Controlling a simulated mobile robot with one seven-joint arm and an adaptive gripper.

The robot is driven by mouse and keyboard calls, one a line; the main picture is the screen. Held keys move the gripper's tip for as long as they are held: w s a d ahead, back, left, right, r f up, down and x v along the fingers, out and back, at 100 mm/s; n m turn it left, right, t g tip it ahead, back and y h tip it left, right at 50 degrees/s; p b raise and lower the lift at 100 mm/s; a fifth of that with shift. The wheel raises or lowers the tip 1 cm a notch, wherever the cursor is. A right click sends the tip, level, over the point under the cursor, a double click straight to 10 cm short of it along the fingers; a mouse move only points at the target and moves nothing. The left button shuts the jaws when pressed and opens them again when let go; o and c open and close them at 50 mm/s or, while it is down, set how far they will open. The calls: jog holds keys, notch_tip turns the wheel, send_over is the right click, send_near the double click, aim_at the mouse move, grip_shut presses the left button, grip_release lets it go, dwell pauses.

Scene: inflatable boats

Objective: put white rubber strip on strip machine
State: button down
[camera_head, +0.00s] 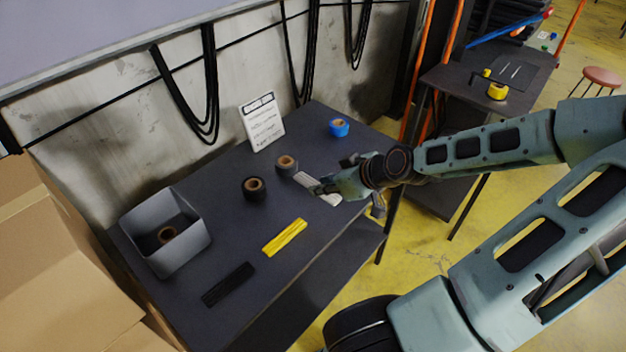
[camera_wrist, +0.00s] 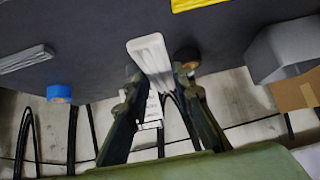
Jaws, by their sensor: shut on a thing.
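The white rubber strip (camera_head: 318,188) is at my gripper (camera_head: 328,186) over the right part of the dark table. In the wrist view the strip (camera_wrist: 150,52) sits between the two fingers of my gripper (camera_wrist: 157,80), which are shut on its near end. Its far end sticks out past the fingertips. I cannot tell whether it touches the tabletop. A yellow strip (camera_head: 285,237) and a black strip (camera_head: 229,284) lie on the table to the left. A pale grey strip-like piece (camera_wrist: 26,59) lies at the left of the wrist view. I cannot make out a strip machine.
The dark table (camera_head: 205,235) holds a grey bin (camera_head: 186,252) with a roll inside, two dark tape rolls (camera_head: 255,189) (camera_head: 287,165), a blue roll (camera_head: 339,127) and a white sign (camera_head: 262,122). Cardboard boxes (camera_head: 60,270) stand left. Another table (camera_head: 520,97) stands at the back right.

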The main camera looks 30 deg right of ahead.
aim_at(332, 195)
jog(key=shift+s+d+r+p, duration=0.15)
jog(key=shift+s+r, duration=0.1)
jog(key=shift+s, duration=0.2)
jog(key=shift+s+d+r+p, duration=0.1)
jog(key=shift+s+d+r, duration=0.1)
jog(key=shift+s, duration=0.25)
jog(key=shift+s+d+r+p, duration=0.15)
jog(key=shift+s+r, duration=0.1)
jog(key=shift+s, duration=0.2)
jog(key=w+a+f+n+g+y+p, duration=0.1)
jog(key=w+a+n+y, duration=0.1)
jog(key=a, duration=0.5)
jog(key=w+a+f+n+g+y+p, duration=0.2)
jog(key=w+a+n, duration=0.1)
jog(key=a, duration=0.5)
jog(key=shift+w+f+n, duration=0.2)
jog(key=shift+f+n, duration=0.1)
jog(key=shift+n, duration=0.4)
